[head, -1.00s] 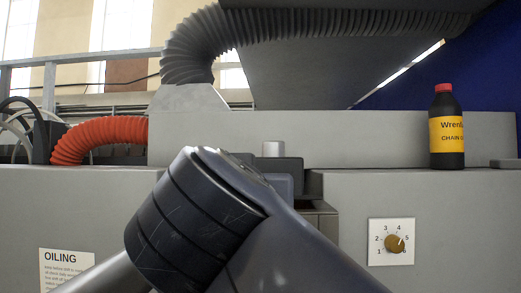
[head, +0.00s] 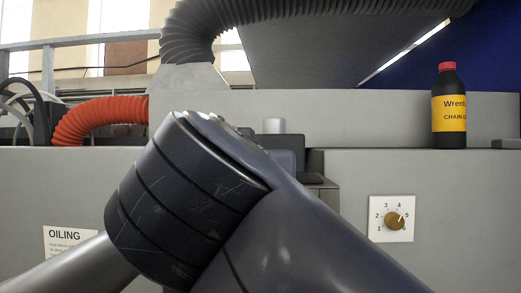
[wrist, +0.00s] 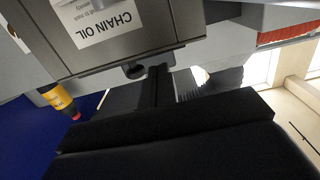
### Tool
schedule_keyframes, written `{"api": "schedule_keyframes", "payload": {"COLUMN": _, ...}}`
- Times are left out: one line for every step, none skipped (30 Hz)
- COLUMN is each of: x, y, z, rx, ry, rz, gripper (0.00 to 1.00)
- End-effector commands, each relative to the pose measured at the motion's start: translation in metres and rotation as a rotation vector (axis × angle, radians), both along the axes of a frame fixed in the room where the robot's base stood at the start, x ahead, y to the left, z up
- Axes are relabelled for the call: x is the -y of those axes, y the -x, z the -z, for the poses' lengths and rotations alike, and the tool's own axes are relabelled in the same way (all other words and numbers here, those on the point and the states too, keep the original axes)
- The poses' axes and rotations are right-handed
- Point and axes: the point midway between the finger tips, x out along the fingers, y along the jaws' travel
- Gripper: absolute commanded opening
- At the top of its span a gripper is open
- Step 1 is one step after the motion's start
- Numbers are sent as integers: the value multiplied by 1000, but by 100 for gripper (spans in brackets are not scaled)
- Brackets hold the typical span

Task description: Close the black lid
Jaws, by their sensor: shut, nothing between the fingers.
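In the wrist view, which is tilted and upside down, a grey metal box (wrist: 135,35) carries a "CHAIN OIL" label. A small dark round part (wrist: 134,71) sits at its edge; I cannot tell whether it belongs to the black lid. My gripper (wrist: 160,72) is shut and empty, its thin dark fingers close to that edge; contact cannot be told. Its broad black body fills the bottom of the wrist view. In the head view my arm hides most of the box area, and the lid cannot be made out for sure.
A black bottle with a yellow label and red cap (head: 449,110) stands on the machine top at the right. A dial (head: 393,219) is on the front panel. An orange hose (head: 100,118) lies at the left. A large grey duct (head: 195,35) runs overhead.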

Motion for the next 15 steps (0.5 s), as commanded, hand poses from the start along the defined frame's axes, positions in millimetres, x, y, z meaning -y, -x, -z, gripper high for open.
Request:
{"api": "schedule_keyframes", "payload": {"x": -1, "y": 7, "z": 0, "rx": -1, "ry": -1, "rz": -6, "gripper": 0}}
{"api": "schedule_keyframes", "payload": {"x": -1, "y": 11, "z": -1, "rx": 1, "ry": -1, "rz": -6, "gripper": 0}}
{"api": "schedule_keyframes", "payload": {"x": -2, "y": 16, "z": 0, "rx": -1, "ry": -1, "rz": -6, "gripper": 0}}
{"api": "schedule_keyframes", "payload": {"x": -2, "y": 20, "z": -1, "rx": 0, "ry": -1, "rz": -7, "gripper": 0}}
{"api": "schedule_keyframes", "payload": {"x": -2, "y": 23, "z": -1, "rx": 0, "ry": 0, "rz": -6, "gripper": 0}}
{"api": "schedule_keyframes", "payload": {"x": -2, "y": 28, "z": -1, "rx": 0, "ry": -1, "rz": -7, "gripper": 0}}
{"api": "schedule_keyframes", "payload": {"x": -2, "y": 32, "z": -1, "rx": -1, "ry": -1, "rz": -6, "gripper": 0}}
{"api": "schedule_keyframes", "payload": {"x": -2, "y": 35, "z": -1, "rx": 0, "ry": -1, "rz": -6, "gripper": 0}}
{"api": "schedule_keyframes", "payload": {"x": -2, "y": 39, "z": -1, "rx": -1, "ry": -1, "rz": -5, "gripper": 0}}
{"api": "schedule_keyframes", "payload": {"x": -3, "y": 42, "z": -1, "rx": -1, "ry": 0, "rz": -5, "gripper": 0}}
{"api": "schedule_keyframes", "payload": {"x": -3, "y": 44, "z": -1, "rx": 0, "ry": 0, "rz": -5, "gripper": 0}}
{"api": "schedule_keyframes", "payload": {"x": -3, "y": 48, "z": -1, "rx": -1, "ry": 0, "rz": -4, "gripper": 0}}
{"api": "schedule_keyframes", "payload": {"x": -3, "y": 50, "z": -1, "rx": -1, "ry": 0, "rz": -4, "gripper": 0}}
{"api": "schedule_keyframes", "payload": {"x": -3, "y": 52, "z": -1, "rx": -1, "ry": 0, "rz": -4, "gripper": 0}}
{"api": "schedule_keyframes", "payload": {"x": -2, "y": 54, "z": -1, "rx": 0, "ry": 0, "rz": -2, "gripper": 0}}
